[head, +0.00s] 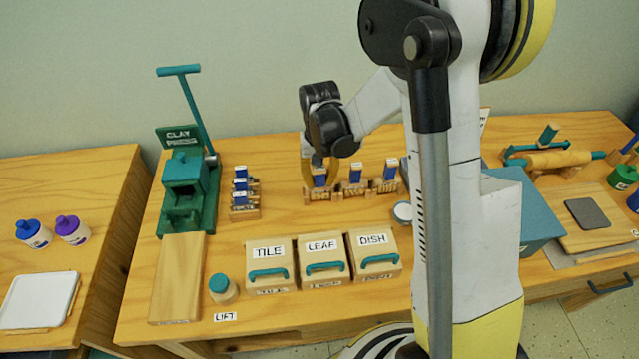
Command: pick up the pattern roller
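I cannot tell for certain which thing is the pattern roller. Small blue-topped tools stand in a row of labelled wooden holders at the back middle of the table: a left one (319,177), a middle one (355,172) and a right one (391,168). My gripper (318,164) points down over the left one, and its fingers partly cover that tool. Whether they touch it or have closed on it is not clear. A large wooden roller with teal ends (558,158) lies on a stand at the back right, far from my gripper.
A green clay press (188,188) with an upright lever stands at the left, beside a rack of blue-topped tools (241,198). Boxes labelled TILE (270,277), LEAF (322,271) and DISH (373,264) stand in front. A blue box (528,212) is right of my arm.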

